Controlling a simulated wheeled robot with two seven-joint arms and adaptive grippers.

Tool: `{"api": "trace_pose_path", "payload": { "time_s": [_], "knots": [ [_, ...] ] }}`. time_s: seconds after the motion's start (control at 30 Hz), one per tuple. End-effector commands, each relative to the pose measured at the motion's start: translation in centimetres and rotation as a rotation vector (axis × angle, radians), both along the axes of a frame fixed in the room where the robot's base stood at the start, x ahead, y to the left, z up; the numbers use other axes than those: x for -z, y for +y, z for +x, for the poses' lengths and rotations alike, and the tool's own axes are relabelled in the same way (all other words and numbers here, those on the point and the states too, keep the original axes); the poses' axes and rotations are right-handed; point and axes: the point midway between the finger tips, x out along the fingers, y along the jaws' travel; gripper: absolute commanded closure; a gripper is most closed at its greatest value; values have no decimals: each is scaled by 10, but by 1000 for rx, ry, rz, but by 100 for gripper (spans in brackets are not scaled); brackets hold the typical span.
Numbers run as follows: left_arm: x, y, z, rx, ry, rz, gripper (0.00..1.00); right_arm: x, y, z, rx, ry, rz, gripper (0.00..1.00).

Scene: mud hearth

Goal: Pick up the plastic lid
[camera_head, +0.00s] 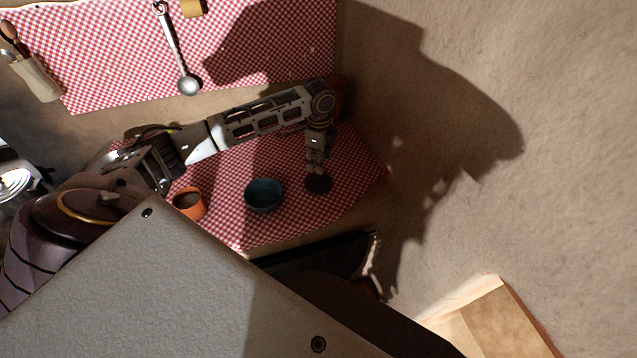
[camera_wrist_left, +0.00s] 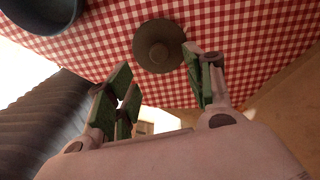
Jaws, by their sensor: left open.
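The plastic lid (camera_head: 319,184) is a small dark round disc on the red checked cloth, to the right of a blue bowl. In the left wrist view the lid (camera_wrist_left: 158,45) looks grey-brown and round, with a raised centre. My left gripper (camera_head: 318,166) points down just above the lid in the head view. In the left wrist view my left gripper (camera_wrist_left: 162,82) has its green-padded fingers spread, with nothing between them. The lid shows beyond the fingertips, nearer the right finger. Whether a fingertip touches it I cannot tell. My right gripper is in neither view.
The blue bowl (camera_head: 264,195) stands left of the lid, and an orange cup (camera_head: 189,204) is further left. A utensil holder (camera_head: 38,80) is at upper left. A mud wall (camera_head: 560,120) rises on the right.

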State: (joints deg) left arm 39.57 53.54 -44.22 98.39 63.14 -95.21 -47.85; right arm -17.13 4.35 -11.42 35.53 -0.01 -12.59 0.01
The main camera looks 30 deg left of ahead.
Motion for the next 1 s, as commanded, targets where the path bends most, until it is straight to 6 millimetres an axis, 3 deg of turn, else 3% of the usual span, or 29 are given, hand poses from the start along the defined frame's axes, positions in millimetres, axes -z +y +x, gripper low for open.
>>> {"api": "trace_pose_path", "payload": {
  "time_s": [0.3,0.77,1.0],
  "knots": [
    [32,0,0,0,1,0,47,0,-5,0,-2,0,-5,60],
    [36,0,0,0,0,0,47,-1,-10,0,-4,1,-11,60],
    [55,1,-1,0,2,-1,47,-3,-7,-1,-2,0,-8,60]
  ]
}}
